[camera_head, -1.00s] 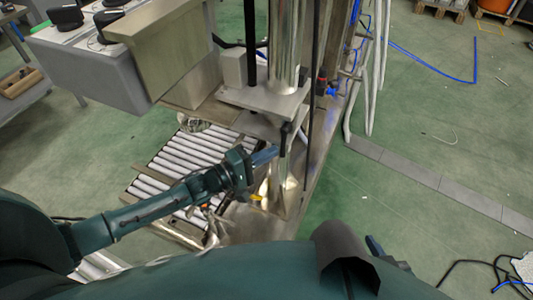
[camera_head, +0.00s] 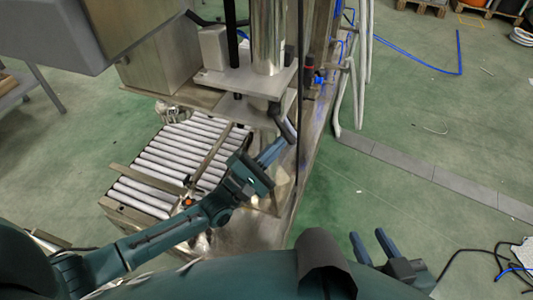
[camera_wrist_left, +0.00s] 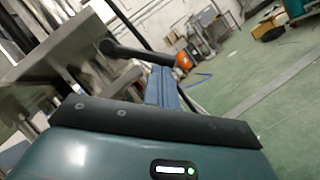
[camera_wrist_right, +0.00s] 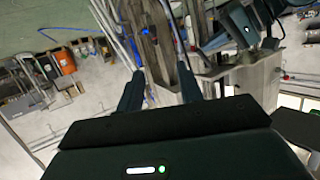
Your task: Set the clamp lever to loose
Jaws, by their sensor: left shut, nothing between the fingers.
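The clamp lever (camera_head: 281,121) is a dark bar under the metal plate of the column. It slants down and to the right in the head view. In the left wrist view the lever (camera_wrist_left: 140,53) runs from a round pivot at left to an end beside the fingers. My left gripper (camera_head: 284,144) is shut and empty, its blue fingertips close to the lever's lower end; I cannot tell whether they touch. The fingers also show in the left wrist view (camera_wrist_left: 162,74). My right gripper (camera_head: 370,238) is open and empty, low at right, away from the lever. No lever markings are readable.
A roller conveyor (camera_head: 180,160) lies left of the column. The metal plate (camera_head: 245,82) and a steel cylinder (camera_head: 268,35) stand above the lever. A thin dark upright rod (camera_head: 300,70) is just right of it. Green floor is open at right.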

